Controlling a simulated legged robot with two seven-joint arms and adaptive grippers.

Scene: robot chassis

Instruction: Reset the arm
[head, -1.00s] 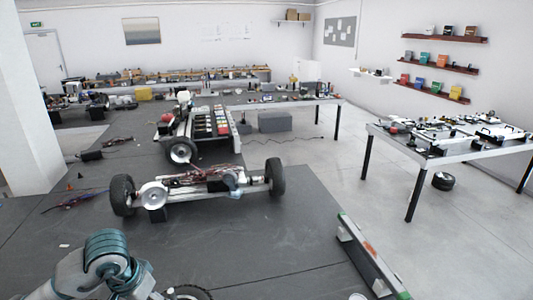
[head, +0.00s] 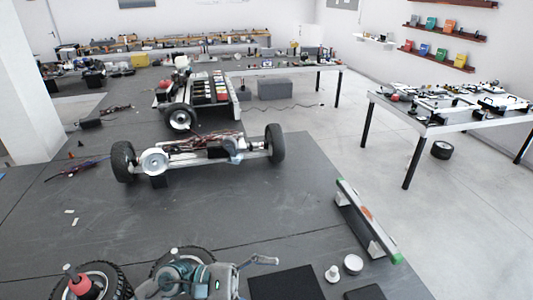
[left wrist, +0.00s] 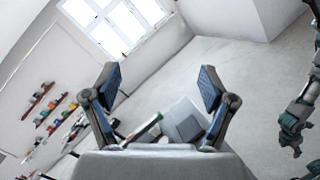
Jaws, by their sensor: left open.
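My left gripper (left wrist: 157,85) is open in the left wrist view, its two fingers well apart with nothing between them. Behind it are the pale floor and a grey boxy shape. In the head view a teal and grey part of my arm (head: 195,278) is at the bottom edge, in front of a wheel; I take it for the left arm. At the right edge of the left wrist view is another teal and grey arm, seemingly my right one, with what looks like its gripper (left wrist: 292,138); its jaws are too small to read.
A chassis axle with two wheels (head: 200,155) lies on the dark work surface (head: 230,215). Loose wheels (head: 95,275) are at the front left. A green-ended metal bar (head: 365,222) and small white parts (head: 352,264) are at the right. A table of parts (head: 430,128) stands beyond.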

